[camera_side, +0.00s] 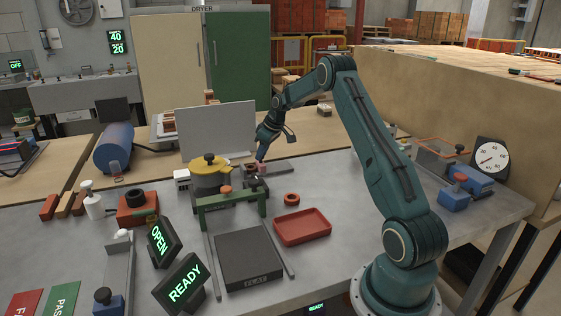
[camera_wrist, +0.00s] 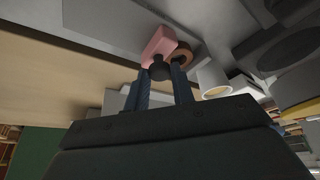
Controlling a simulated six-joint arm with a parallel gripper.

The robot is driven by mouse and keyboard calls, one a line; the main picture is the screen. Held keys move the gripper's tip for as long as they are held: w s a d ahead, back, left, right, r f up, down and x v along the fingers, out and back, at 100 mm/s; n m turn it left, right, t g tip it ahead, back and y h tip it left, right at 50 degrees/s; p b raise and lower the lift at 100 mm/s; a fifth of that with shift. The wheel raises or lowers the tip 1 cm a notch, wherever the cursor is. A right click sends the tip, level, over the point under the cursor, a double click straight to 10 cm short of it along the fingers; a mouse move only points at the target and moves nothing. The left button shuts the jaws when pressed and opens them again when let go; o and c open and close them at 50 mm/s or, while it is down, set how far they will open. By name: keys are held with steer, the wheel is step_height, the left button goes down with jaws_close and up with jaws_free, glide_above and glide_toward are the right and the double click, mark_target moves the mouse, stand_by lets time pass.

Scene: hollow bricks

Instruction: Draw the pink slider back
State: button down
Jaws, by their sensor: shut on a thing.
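The pink slider (camera_wrist: 158,44) shows in the wrist view as a small pink block with a dark round knob (camera_wrist: 159,70) on its near side. It sits against a grey plate. My gripper (camera_wrist: 160,78) has its two blue fingers on either side of the knob and is shut on it. In the side view my gripper (camera_side: 261,154) reaches down at the back of the table, and the slider (camera_side: 262,168) is a small pink patch at its tip, partly hidden. A grey rail or plate (camera_side: 279,167) runs to the right of it.
A yellow-lidded pot (camera_side: 209,175) and a green bridge frame (camera_side: 231,203) stand close in front and to the left. A grey upright panel (camera_side: 215,130) stands behind. A brown ring (camera_side: 291,199) and a red tray (camera_side: 302,226) lie to the front right.

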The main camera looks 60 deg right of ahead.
steer(key=s+d, duration=0.6)
steer(key=shift+s+d, duration=0.25)
steer(key=shift+s, duration=0.05)
steer(key=c, duration=1.2)
jaws_free()
steer(key=shift+o, duration=0.2)
steer(key=v, duration=1.3)
steer(key=shift+r, duration=0.35)
